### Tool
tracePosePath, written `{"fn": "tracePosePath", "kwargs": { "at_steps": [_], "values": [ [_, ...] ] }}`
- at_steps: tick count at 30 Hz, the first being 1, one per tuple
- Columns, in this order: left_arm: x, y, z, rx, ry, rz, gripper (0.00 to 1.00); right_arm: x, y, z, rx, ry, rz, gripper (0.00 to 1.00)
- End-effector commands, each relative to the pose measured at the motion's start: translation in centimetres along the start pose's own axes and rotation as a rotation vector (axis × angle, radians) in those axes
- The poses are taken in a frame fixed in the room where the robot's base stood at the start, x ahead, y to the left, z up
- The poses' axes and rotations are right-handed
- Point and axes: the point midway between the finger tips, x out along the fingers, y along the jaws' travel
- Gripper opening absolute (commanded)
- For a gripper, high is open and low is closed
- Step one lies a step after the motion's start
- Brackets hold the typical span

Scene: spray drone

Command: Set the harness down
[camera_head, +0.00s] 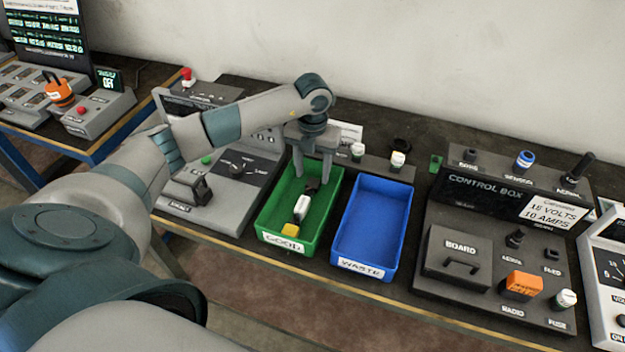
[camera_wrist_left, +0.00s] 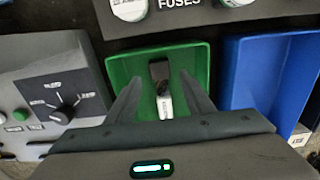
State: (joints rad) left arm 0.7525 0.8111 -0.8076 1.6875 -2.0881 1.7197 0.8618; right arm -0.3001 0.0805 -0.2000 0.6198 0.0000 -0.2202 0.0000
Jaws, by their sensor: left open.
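The green GOOD bin (camera_head: 322,212) stands on the bench and holds a black piece (camera_head: 311,186), a white piece (camera_head: 302,208) and a yellow piece (camera_head: 290,230) in a row. I cannot tell for certain which of these is the harness, or whether they are joined. My left gripper (camera_head: 311,176) is open and points down over the back of the green bin. In the left wrist view the black piece (camera_wrist_left: 159,70) and the white piece (camera_wrist_left: 164,103) lie between its spread fingers, with clear gaps on both sides. My right gripper is out of view.
The blue WASTE bin (camera_head: 372,225) beside it is empty. The control box (camera_head: 485,190) stands to the right with a BOARD cover and an orange part (camera_head: 522,285). A grey tester (camera_head: 235,190) with a dial stands left of the green bin. FUSES (camera_head: 357,150) are behind.

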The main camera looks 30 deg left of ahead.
Motion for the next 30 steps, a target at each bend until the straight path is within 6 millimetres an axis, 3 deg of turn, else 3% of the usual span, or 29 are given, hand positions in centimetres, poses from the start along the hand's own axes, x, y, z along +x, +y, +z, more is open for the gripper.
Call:
{"fn": "tracePosePath", "kwargs": {
  "at_steps": [9, 15, 30],
  "values": [
    [-5.4, 0.0, 0.1, 0.001, -0.005, -0.002, 0.48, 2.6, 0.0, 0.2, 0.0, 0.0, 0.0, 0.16],
    [-7.7, 0.0, 0.1, 0.001, -0.002, 0.0, 0.48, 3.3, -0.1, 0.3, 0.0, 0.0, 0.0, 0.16],
    [-8.3, 0.0, 0.0, 0.0, -0.001, 0.0, 0.48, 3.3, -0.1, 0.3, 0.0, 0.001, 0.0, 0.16]
  ]
}}
